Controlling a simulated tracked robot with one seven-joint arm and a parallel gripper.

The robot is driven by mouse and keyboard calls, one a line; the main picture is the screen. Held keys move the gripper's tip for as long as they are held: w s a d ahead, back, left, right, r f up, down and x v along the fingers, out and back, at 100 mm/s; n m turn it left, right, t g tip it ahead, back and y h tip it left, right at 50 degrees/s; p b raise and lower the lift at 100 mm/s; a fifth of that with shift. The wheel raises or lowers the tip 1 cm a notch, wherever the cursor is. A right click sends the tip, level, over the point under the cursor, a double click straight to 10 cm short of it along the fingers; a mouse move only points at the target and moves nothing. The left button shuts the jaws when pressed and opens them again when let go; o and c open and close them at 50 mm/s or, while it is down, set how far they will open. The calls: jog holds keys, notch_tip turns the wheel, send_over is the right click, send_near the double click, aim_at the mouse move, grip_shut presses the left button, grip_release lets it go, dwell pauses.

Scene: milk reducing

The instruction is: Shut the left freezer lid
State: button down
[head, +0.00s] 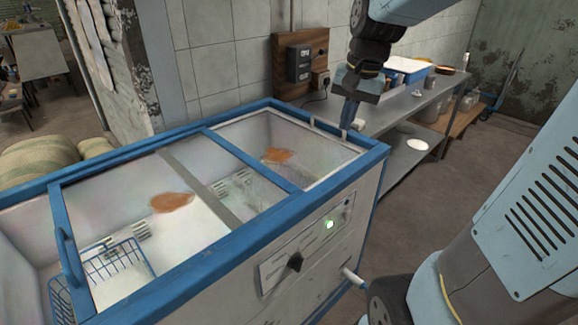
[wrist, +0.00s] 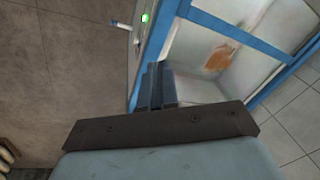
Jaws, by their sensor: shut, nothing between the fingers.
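The chest freezer (head: 215,262) has a white body, a blue rim and two see-through lids. The left freezer lid (head: 120,200) is a blue-framed pane with an upright blue handle (head: 68,250) near its left end. It is slid toward the right, leaving a gap at the freezer's left end. Its right blue bar (head: 250,160) lies over the right part of the freezer, and shows in the wrist view (wrist: 235,32). My gripper (head: 348,122) is shut and empty, pointing down by the freezer's right end. In the wrist view its fingers (wrist: 157,85) are beside the blue rim; contact is unclear.
A wire basket (head: 110,270) sits inside the freezer at the left. A metal table (head: 425,110) with a blue-and-white box (head: 407,66) stands beyond the right end. Sacks (head: 40,158) lie behind on the left. A tiled wall backs the freezer; floor at right is clear.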

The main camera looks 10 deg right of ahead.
jog(key=w+f+m+g+y, duration=0.1)
jog(key=w+f+m+g, duration=0.15)
jog(key=w+f, duration=0.4)
jog(key=m+g+y, duration=0.1)
jog(key=m+g, duration=0.1)
jog(key=m, duration=0.2)
send_near(299, 185)
jog(key=f, duration=0.5)
jog(key=shift+d+f, duration=0.25)
jog(key=shift+f, duration=0.05)
jog(key=shift+s+a+r, duration=0.1)
jog(key=shift+s+a, duration=0.25)
jog(key=shift+a, duration=0.15)
jog(key=shift+s+a+r, duration=0.1)
jog(key=shift+s+a, duration=0.2)
jog(key=shift+a, duration=0.2)
jog(key=shift+s+a+f, duration=0.1)
jog(key=shift+s+a, duration=0.3)
jog(key=shift+a, duration=0.25)
